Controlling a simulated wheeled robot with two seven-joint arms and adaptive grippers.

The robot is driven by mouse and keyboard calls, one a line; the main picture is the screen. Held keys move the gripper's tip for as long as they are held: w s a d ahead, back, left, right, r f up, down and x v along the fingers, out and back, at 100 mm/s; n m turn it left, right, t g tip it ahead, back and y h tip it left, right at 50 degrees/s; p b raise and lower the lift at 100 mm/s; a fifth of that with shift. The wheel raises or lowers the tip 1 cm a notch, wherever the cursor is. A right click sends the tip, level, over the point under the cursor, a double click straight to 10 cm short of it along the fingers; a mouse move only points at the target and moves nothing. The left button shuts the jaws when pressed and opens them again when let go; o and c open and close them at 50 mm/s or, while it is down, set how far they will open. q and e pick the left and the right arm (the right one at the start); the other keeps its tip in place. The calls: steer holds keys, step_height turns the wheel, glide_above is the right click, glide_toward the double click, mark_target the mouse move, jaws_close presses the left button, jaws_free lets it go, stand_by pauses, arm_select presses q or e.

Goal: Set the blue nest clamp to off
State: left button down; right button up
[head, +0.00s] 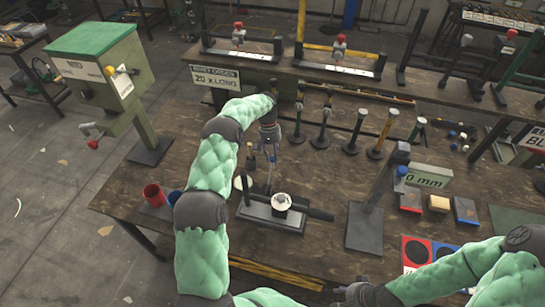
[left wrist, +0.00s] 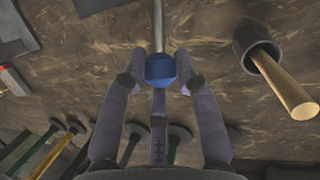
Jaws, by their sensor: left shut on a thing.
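The clamp's blue ball knob (left wrist: 160,68) sits at the end of a bare metal rod (left wrist: 158,22) in the left wrist view. My left gripper (left wrist: 167,70) is shut on this knob, one finger on each side. In the head view my left gripper (head: 269,153) is above a dark fixture base (head: 256,212) with a round whitish nest (head: 281,201). The rod (head: 269,180) stands nearly upright behind the nest there, and the fingers mostly hide the knob. My right gripper (head: 354,292) is low at the front edge, too small and dark to judge.
A dark cup with a wooden handle (left wrist: 283,82) stands close beside the knob. Several upright tools (head: 323,125) line the table behind my left gripper. A dark stand (head: 372,190) rises to the right. Red (head: 153,194) and blue cups stand left of the fixture.

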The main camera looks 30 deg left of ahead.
arm_select(q)
steer(key=shift+w, duration=0.4)
steer(key=c, duration=1.1)
jaws_free()
steer(key=shift+o, duration=0.9)
steer(key=shift+w+a+f, duration=0.1)
steer(key=shift+w+f, duration=0.25)
steer(key=shift+w, duration=0.05)
steer(key=shift+s+r, duration=0.3)
steer(key=v, duration=1.1)
steer(key=shift+w+r, duration=0.2)
steer(key=shift+r, duration=0.05)
arm_select(e)
steer(key=shift+w+f, duration=0.1)
steer(key=shift+w, duration=0.1)
arm_select(q)
steer(key=shift+a+r, duration=0.1)
